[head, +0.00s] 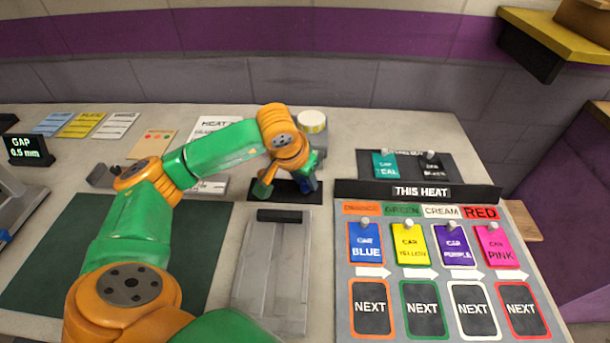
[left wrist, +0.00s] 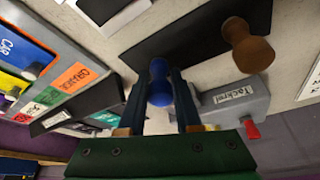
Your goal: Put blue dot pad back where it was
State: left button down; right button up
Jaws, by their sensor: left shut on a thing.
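The blue dot pad (left wrist: 160,85), a blue piece with a rounded knob, is between the two fingers of my left gripper (left wrist: 160,100) in the left wrist view. The gripper is shut on it. In the head view my left gripper (head: 297,187) is over the dark tray (head: 308,197), and a bit of the blue pad (head: 312,184) shows at its right side. In the left wrist view the dark tray (left wrist: 190,42) lies below, with a brown knobbed pad (left wrist: 248,47) on its right part. I cannot tell whether the blue pad touches the tray. My right gripper is not in view.
A grey labelled box (left wrist: 235,103) with a red knob is close to the tray. A grey track piece (head: 272,275) lies in front of it. The THIS HEAT board (head: 350,250) with coloured car cards stands to the right. A green mat (head: 50,250) is at left.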

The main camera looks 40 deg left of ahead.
pick_arm(q)
jog(key=shift+f, duration=0.2)
jog(key=c, duration=0.6)
grip_release()
jog(key=shift+r, duration=0.4)
jog(key=v, duration=1.1)
jog(key=shift+s+r, duration=0.15)
jog(key=shift+r, duration=0.2)
